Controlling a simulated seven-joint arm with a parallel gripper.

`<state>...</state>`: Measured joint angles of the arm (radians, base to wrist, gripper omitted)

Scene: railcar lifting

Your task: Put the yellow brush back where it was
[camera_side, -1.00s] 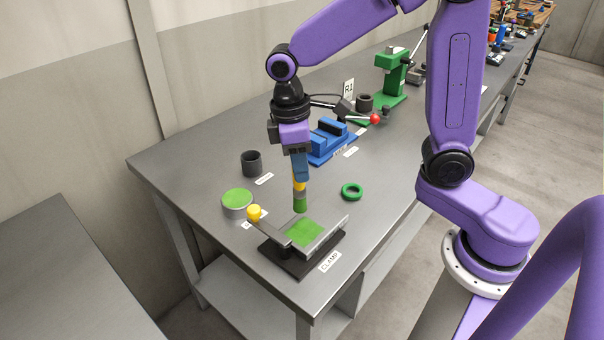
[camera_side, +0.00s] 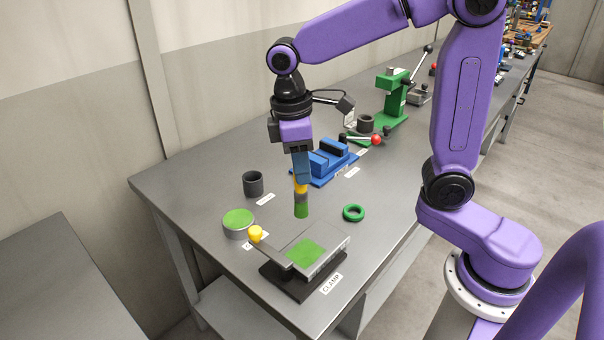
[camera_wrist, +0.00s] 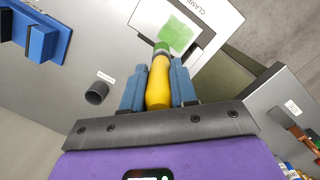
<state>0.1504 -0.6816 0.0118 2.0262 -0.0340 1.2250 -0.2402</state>
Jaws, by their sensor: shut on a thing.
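The yellow brush (camera_side: 301,200) hangs upright in my gripper (camera_side: 301,180), bristle end down. It has a yellow handle, a grey band and a green tip. My gripper is shut on the handle, and the wrist view shows the yellow handle (camera_wrist: 158,82) between the blue fingers (camera_wrist: 158,88). The green tip is in the air, above and behind the clamp (camera_side: 318,262), apart from it. The clamp's plate bears a green patch (camera_side: 306,251), also seen in the wrist view (camera_wrist: 175,34). A dark grey open cup (camera_side: 253,185) stands empty-looking on the table, left of the brush.
A round tin with a green top (camera_side: 238,222) stands left of the clamp, near its yellow-knobbed lever (camera_side: 256,233). A green ring (camera_side: 353,212) lies to the right. A blue vise (camera_side: 330,160) and a green press (camera_side: 393,98) stand farther back. Bare table (camera_side: 195,180) lies left of the cup.

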